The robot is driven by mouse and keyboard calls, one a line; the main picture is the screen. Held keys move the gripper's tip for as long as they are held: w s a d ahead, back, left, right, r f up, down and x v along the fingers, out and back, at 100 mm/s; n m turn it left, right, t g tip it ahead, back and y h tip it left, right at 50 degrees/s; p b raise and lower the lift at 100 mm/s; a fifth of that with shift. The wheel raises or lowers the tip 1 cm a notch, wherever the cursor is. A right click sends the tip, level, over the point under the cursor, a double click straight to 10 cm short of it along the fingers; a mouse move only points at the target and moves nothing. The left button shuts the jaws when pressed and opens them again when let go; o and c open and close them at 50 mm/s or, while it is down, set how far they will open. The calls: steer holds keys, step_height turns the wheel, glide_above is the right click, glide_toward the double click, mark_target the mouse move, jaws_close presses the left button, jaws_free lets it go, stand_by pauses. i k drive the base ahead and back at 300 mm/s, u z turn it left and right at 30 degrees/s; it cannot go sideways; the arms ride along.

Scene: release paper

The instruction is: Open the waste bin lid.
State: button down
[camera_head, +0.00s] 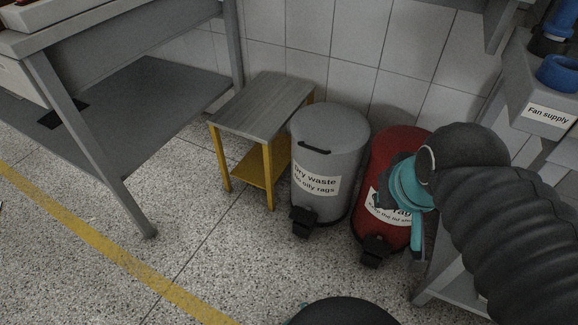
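A grey waste bin (318,165) stands upright by the tiled wall. Its label reads "Dry waste" with "oily rags" in smaller print below. Its rounded lid is down, with a black handle at the front near the top and a black pedal at the base. A red waste bin (385,150) stands just right of it, with its lid down, a black pedal at its foot and a partly covered label about rags. My gripper (384,196) is in front of the red bin in this view, at the end of my black ribbed arm. Its fingers are mostly hidden or too dark to tell open from shut.
A small side table (262,100) with a grey top and yellow legs stands left of the grey bin. A grey workbench (62,120) is at the left. A grey unit labelled "Fan supply" (547,115) is at the right. The speckled floor in front is clear.

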mark_target(323, 128)
steer(key=u, duration=0.3)
steer(key=k, duration=1.1)
steer(key=z, duration=0.55)
